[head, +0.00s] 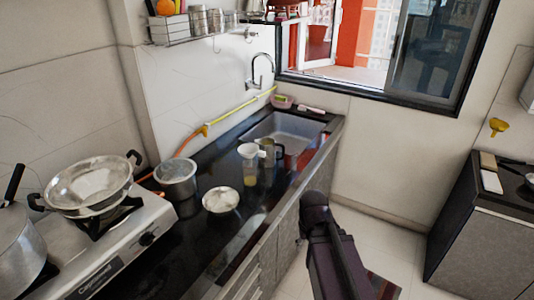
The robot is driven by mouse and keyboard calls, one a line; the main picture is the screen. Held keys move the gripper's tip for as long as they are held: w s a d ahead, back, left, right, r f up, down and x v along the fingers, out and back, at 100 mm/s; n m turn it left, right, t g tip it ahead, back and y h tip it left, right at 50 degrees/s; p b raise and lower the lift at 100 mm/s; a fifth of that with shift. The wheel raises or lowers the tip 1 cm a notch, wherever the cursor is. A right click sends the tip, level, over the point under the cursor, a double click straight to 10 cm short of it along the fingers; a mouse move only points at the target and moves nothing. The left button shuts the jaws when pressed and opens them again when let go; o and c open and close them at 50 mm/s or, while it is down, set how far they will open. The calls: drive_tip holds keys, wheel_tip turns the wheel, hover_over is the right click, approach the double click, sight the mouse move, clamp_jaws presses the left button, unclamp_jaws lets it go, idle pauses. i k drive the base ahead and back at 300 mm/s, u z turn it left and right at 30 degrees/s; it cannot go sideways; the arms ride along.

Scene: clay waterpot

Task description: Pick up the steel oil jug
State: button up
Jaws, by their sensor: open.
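A small steel jug (270,152) that looks like the oil jug stands on the dark counter in front of the sink in the head view. It is upright, greyish, and partly hidden by small things close beside it. A white cup-like piece (250,151) overlaps its left side in the picture. My dark arm (335,255) rises from the bottom of the picture on the right of the counter, over the floor, well apart from the jug. No gripper fingers can be made out, and nothing touches the jug.
A steel pot (176,180) and a pale bowl (220,200) stand on the counter left of the jug. A stove (125,240) with pans is at the left. The sink (283,136) lies behind the jug. Floor is open right of the counter, before another cabinet (485,240).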

sight(268, 145)
drive_tip(key=z, duration=0.05)
drive_tip(key=i, duration=1)
drive_tip(key=u, duration=0.05)
